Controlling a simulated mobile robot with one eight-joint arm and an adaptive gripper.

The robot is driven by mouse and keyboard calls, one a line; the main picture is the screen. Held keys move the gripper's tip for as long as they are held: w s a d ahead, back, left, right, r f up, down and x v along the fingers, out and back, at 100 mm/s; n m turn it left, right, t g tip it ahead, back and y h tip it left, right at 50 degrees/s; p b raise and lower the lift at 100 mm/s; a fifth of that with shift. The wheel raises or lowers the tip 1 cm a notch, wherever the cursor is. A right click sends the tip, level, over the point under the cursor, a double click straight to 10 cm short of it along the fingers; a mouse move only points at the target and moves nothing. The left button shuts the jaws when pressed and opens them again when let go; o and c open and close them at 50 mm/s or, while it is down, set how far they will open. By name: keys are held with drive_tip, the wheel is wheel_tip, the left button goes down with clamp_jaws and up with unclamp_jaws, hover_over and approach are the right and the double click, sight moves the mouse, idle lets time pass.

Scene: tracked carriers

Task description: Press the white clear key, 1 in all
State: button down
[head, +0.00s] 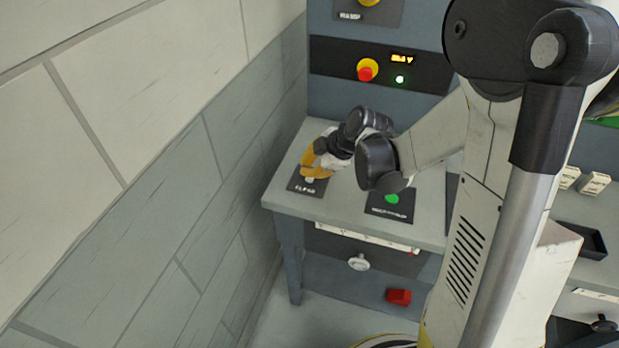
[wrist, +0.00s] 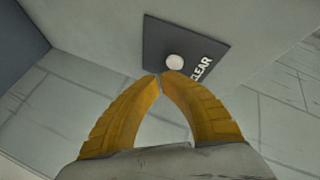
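The white clear key (wrist: 175,61) is a small round button on a dark plate (wrist: 155,42) lettered CLEAR in the wrist view. In the head view the plate (head: 297,187) lies on the left part of the grey bench top, and the key (head: 309,180) shows just below my gripper. My gripper (wrist: 161,76) has yellow curved fingers with their tips together and nothing visible between them. The fingertips appear beside the key's near edge in the wrist view. In the head view my gripper (head: 317,166) hangs over the plate. Whether the tips touch the key cannot be told.
A green button (head: 391,198) sits on another dark plate to the right on the bench (head: 340,208). A wall (head: 180,180) runs close along the left.

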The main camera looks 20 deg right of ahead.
drive_tip(key=shift+f+b, duration=0.45)
drive_tip(key=shift+f+b, duration=0.35)
drive_tip(key=shift+f, duration=0.05)
idle(0.6)
drive_tip(key=shift+r, duration=0.15)
idle(0.3)
drive_tip(key=shift+r+p, duration=0.65)
drive_tip(key=shift+r, duration=0.1)
drive_tip(key=shift+r+p, duration=1.9)
drive_tip(key=shift+r, duration=0.55)
